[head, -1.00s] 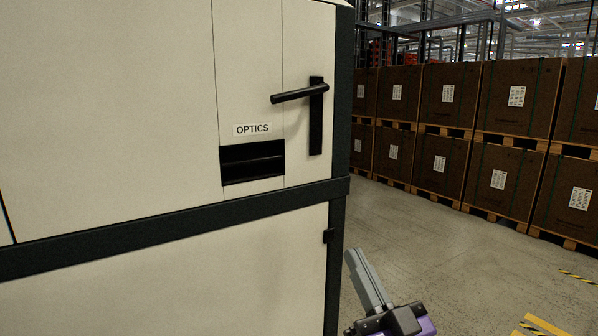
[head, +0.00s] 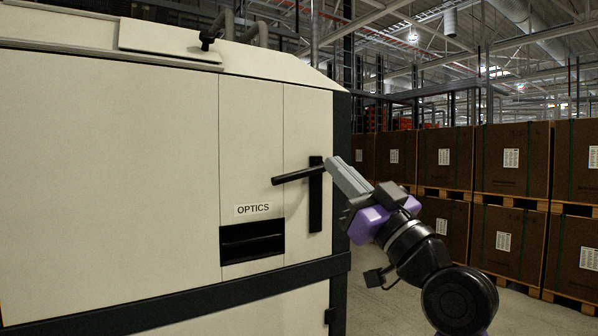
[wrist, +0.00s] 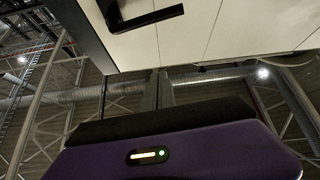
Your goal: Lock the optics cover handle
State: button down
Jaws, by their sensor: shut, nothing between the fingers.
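The optics cover handle (head: 298,175) is a black lever on a tall black backplate (head: 316,210) at the right edge of the cream cabinet. The lever points left from the top of the plate, nearly level and tipped slightly down at its free end. My gripper (head: 334,164) is shut and empty, its grey fingers pointing up and left beside the lever's pivot end. I cannot tell whether it touches the handle. In the wrist view the handle (wrist: 145,18) shows at the top, and my gripper's fingers (wrist: 158,85) reach up below it.
The OPTICS label (head: 253,209) and a dark slot (head: 252,241) sit left of and below the handle. A dark frame rail (head: 180,304) crosses under them. Stacked brown crates (head: 512,160) stand at the right, with open floor before them.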

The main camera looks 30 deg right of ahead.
aim_at(300, 173)
jog(key=shift+w+a+f+n+g+y, duration=0.25)
jog(key=shift+f+n+y, duration=0.1)
jog(key=shift+f, duration=0.15)
jog(key=shift+w+a+f+n+g+y, duration=0.25)
jog(key=shift+f+n, duration=0.1)
jog(key=shift+f, duration=0.1)
jog(key=p+x, duration=0.4)
jog(key=x, duration=0.6)
jog(key=shift+w+d+f+p, duration=0.15)
jog(key=shift+f, duration=0.5)
jog(key=shift+w+d+f+p, duration=0.1)
jog(key=shift+f+p, duration=0.05)
jog(key=shift+f, duration=0.5)
jog(key=shift+w+d+f+p, duration=0.15)
jog(key=shift+f, duration=0.5)
jog(key=shift+f+b, duration=0.1)
jog(key=shift+b, duration=0.25)
